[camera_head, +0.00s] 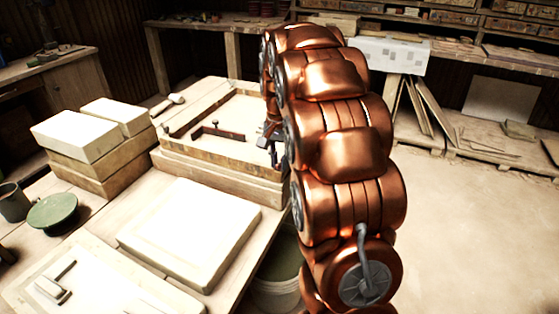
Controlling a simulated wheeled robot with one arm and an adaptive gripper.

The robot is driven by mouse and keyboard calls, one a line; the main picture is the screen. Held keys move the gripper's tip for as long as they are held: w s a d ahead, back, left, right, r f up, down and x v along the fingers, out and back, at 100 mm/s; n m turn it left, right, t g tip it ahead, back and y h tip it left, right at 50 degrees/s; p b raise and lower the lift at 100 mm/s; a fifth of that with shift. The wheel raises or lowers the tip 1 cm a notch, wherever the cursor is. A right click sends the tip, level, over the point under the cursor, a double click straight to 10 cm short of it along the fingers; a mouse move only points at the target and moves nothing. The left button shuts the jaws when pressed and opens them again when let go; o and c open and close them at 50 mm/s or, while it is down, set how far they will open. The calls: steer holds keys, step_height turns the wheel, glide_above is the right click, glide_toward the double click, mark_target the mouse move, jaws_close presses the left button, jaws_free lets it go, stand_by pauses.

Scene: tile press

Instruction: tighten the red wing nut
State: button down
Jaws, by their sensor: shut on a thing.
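My gripper (272,136) is at the right edge of the wooden tile press frame (222,168), largely hidden behind my copper-coloured arm. Only a small dark part of it shows. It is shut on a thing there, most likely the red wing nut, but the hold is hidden. I cannot make out the red wing nut itself. The press frame is a shallow wooden box with a pale bed, and a dark L-shaped bar (215,132) lies on it.
Stacked pale blocks (88,135) stand left of the press. A pale slab (190,228) lies in front of it. A green round dish (52,212) and a dark mug (13,203) sit at the left. A bucket (277,290) stands below the table edge. Floor at right is clear.

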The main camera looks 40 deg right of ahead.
mark_target(280, 164)
stand_by(0.4)
steer(key=c, duration=1.1)
jaws_free()
steer(key=shift+r, duration=0.1)
steer(key=shift+r, duration=5.95)
